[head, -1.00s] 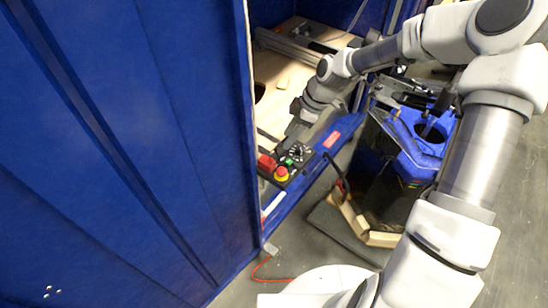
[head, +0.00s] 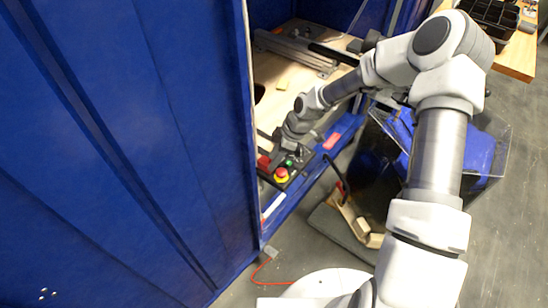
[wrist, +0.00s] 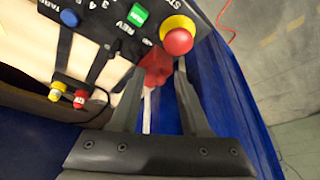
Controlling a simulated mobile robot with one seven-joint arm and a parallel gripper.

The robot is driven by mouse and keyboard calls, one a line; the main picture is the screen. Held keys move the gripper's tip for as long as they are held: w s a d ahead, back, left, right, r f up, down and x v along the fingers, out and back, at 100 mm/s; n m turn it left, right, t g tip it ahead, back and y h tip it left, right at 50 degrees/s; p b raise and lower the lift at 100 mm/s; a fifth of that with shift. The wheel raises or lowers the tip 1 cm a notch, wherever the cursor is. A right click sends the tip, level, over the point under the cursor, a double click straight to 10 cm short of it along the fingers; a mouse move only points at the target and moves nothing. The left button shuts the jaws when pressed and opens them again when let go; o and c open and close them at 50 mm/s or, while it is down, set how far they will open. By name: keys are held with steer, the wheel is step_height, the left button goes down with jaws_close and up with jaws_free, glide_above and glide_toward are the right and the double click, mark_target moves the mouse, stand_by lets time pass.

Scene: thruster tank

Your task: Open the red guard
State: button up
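The red guard (wrist: 155,66) is a small red block on the edge of a black control panel (wrist: 98,32), beside a red emergency-stop button on a yellow base (wrist: 178,38).
A green button (wrist: 138,14), a blue knob (wrist: 69,18) and yellow and red plugs (wrist: 80,98) sit close by. A blue tank wall (head: 120,150) fills the left. A clear-sided box (head: 480,150) stands on the floor behind my arm.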

jaws_close()
stand_by(1.2)
